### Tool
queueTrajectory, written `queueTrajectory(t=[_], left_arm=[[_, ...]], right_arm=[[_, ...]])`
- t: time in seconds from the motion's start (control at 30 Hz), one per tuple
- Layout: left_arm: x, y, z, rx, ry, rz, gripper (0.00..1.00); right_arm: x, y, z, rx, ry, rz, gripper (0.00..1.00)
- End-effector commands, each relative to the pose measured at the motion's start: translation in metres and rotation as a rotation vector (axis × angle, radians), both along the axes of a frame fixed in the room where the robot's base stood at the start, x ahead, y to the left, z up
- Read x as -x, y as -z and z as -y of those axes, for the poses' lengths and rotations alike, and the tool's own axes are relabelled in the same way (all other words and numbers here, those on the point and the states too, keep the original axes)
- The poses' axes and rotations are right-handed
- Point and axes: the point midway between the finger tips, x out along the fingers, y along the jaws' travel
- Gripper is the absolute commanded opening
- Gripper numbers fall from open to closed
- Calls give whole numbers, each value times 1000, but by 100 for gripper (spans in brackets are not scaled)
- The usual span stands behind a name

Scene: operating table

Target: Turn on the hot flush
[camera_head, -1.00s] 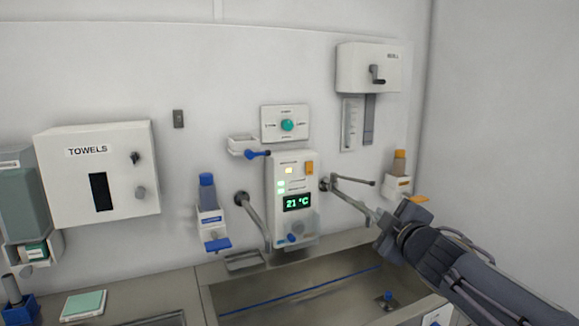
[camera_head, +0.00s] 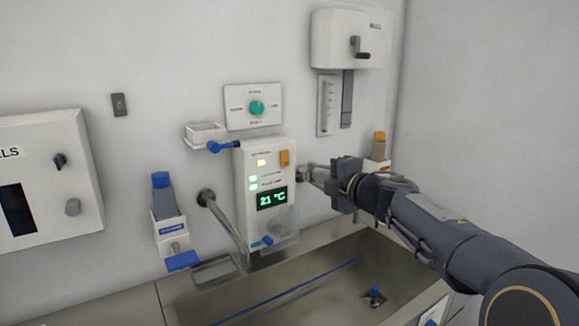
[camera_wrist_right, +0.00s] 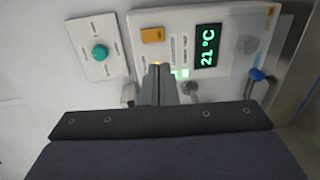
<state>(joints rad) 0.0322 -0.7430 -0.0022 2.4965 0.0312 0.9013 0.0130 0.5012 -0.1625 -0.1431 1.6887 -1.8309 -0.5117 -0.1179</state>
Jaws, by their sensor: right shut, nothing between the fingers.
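The white control panel (camera_head: 243,170) is on the wall above the sink. It has an orange switch (camera_head: 285,158) at its top right, lit indicators and a display (camera_head: 272,198) reading 21 °C. A blue knob (camera_head: 267,241) sits low on it beside a clear round part. In the right wrist view the shut fingers (camera_wrist_right: 157,78) point at the panel, near the orange switch (camera_wrist_right: 152,35). Whether they touch it I cannot tell. My left gripper is not in view.
A teal dial (camera_head: 257,108) is on a plate above the panel. A spout (camera_head: 228,225) stands left of the panel. A blue-capped dispenser (camera_head: 165,205) is further left. The sink (camera_head: 300,296) lies below, with open room over it.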

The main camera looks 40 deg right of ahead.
Motion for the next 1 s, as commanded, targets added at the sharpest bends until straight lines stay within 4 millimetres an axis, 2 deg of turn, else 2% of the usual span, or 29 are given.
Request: queueTrajectory(t=[0.4,0.6,0.8,1.0], left_arm=[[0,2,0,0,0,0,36],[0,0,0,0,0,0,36],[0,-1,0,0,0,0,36],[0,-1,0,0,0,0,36]], right_arm=[[-83,11,9,-1,-2,-1,0],[-115,14,12,-2,-1,0,0],[-128,16,14,-1,1,-1,0],[-130,16,14,-1,1,0,0]])
